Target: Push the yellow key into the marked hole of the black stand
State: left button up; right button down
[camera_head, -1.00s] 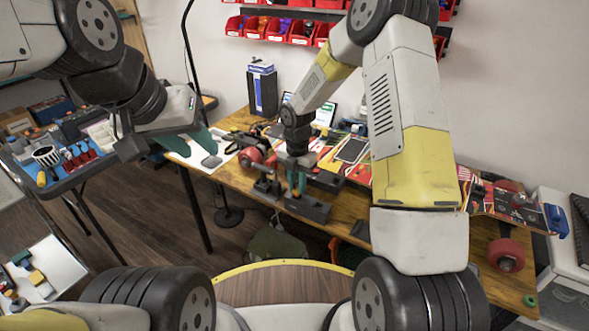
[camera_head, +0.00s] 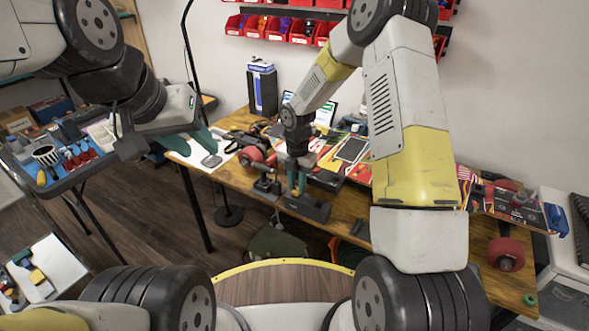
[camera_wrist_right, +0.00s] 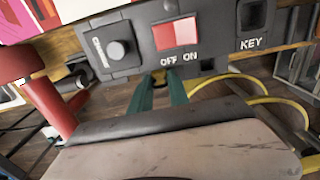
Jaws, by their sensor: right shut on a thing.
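The black stand (camera_wrist_right: 208,30) fills the top of the right wrist view, with a knob, a red OFF/ON switch and a square hole marked KEY (camera_wrist_right: 251,15) at right. In the head view, the stand (camera_head: 312,209) is at the table's front edge. My right gripper (camera_wrist_right: 165,80) has its teal fingertips at the stand's lower edge, left of and below the KEY hole; it also shows in the head view (camera_head: 298,188). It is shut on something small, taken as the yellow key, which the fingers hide. My left gripper (camera_head: 193,142) is open and empty, in the air at left.
Yellow cables (camera_wrist_right: 270,100) curve below the stand, right of my gripper. A red post (camera_wrist_right: 45,95) stands at left in the wrist view. A skateboard (camera_head: 500,200) lies on the right of the wooden table (camera_head: 350,207). A tool tray (camera_head: 75,180) stands at far left.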

jog(key=shift+f, duration=0.35)
dwell(0.3)
jog(key=c, duration=0.9)
grip_release()
jog(key=shift+r, duration=0.45)
jog(key=shift+r, duration=4.05)
